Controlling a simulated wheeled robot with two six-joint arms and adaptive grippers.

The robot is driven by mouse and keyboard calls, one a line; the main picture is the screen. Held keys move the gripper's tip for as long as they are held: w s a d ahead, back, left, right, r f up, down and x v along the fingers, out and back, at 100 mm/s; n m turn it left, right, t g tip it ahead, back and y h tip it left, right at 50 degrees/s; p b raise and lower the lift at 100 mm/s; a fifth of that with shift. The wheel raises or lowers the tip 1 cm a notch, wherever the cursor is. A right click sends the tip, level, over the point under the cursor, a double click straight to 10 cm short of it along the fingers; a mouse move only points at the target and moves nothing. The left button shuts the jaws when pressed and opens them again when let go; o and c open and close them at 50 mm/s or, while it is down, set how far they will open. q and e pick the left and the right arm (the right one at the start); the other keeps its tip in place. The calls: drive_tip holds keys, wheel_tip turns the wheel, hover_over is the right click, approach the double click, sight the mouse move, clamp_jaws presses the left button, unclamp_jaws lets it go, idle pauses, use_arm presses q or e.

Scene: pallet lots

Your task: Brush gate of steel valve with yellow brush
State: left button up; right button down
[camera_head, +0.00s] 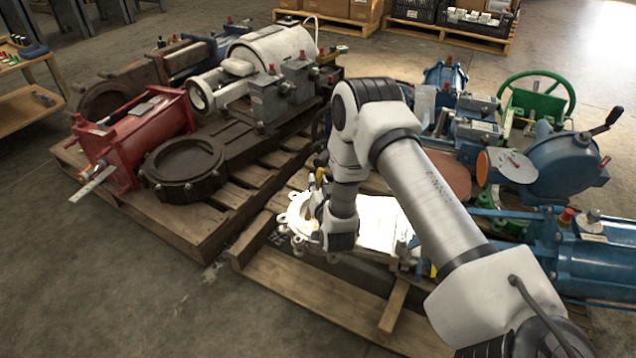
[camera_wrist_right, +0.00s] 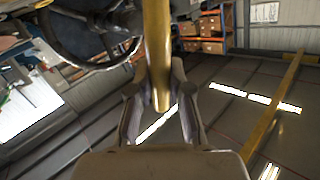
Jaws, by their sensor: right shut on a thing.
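The steel valve, pale and brightly lit, lies on the near pallet in the head view. Its lugged round flange (camera_head: 291,217) shows left of my right wrist, and a flat, glaring white plate (camera_head: 382,228), seemingly its gate, shows to the right. My right arm covers the middle of the valve. My right gripper (camera_wrist_right: 160,98) is shut on the yellow brush (camera_wrist_right: 156,45), whose round handle runs up out of the wrist view. In the head view only a small yellow bit (camera_head: 322,173) shows by my wrist. The bristles and any contact with the gate cannot be made out. My left gripper is out of view.
A left pallet (camera_head: 215,212) carries a red actuator (camera_head: 135,140), a dark gate valve (camera_head: 183,165) and a white cylinder (camera_head: 270,50). Blue valves (camera_head: 565,170) and a green handwheel (camera_head: 540,85) crowd the right. Bare floor lies at front left.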

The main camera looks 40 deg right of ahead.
drive_tip(key=shift+f+b, duration=0.5)
drive_tip(key=shift+f, duration=0.35)
drive_tip(key=shift+p, duration=0.3)
drive_tip(key=shift+s+r, duration=0.1)
drive_tip(key=shift+s+d+p, duration=0.45)
drive_tip(key=shift+s+p, duration=0.2)
drive_tip(key=shift+s, duration=0.15)
